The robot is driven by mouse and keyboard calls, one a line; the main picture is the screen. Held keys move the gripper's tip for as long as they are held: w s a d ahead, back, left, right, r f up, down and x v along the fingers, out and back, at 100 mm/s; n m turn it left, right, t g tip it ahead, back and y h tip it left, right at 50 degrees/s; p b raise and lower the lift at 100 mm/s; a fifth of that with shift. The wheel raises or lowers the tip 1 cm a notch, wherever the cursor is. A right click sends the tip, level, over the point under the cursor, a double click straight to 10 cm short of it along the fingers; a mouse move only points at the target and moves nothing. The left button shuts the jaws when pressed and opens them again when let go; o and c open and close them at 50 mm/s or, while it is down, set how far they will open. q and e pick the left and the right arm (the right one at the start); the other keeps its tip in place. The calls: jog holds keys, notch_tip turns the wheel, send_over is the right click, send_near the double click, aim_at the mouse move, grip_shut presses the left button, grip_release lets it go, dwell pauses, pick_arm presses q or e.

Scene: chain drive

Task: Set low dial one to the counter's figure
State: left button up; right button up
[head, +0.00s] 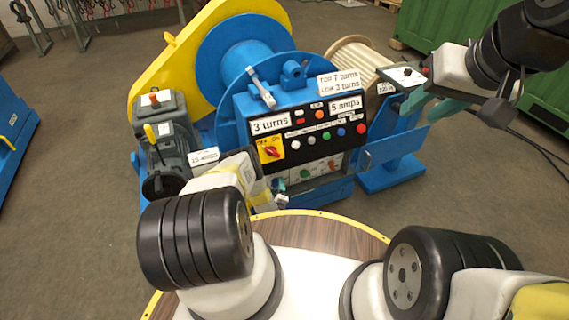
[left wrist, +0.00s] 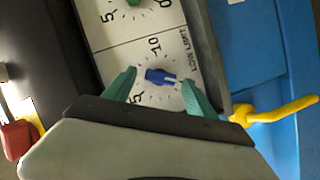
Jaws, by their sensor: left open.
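My left gripper (left wrist: 158,92) is open, with one teal finger on each side of the dial; contact is not clear. In the head view my left gripper (head: 279,192) is at the lower panel's left end, hiding this dial. A sign (head: 270,123) reads 3 turns. A white label (head: 339,82) reads TOP 7 turns, LOW 3 turns. My right gripper (head: 432,105) is open and empty at the upper right.
A green dial (left wrist: 133,2) is just above in the left wrist view. A yellow lever (left wrist: 285,110) sticks out at the right. The black panel (head: 310,131) holds a red rotary switch (head: 271,151) and several buttons. A 5 amps sign (head: 345,105) is beside them.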

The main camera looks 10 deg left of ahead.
pick_arm(q)
jog(key=shift+w+a+f, duration=0.1)
jog(key=shift+w, duration=0.4)
jog(key=shift+c, duration=0.5)
jog(key=c, duration=1.3)
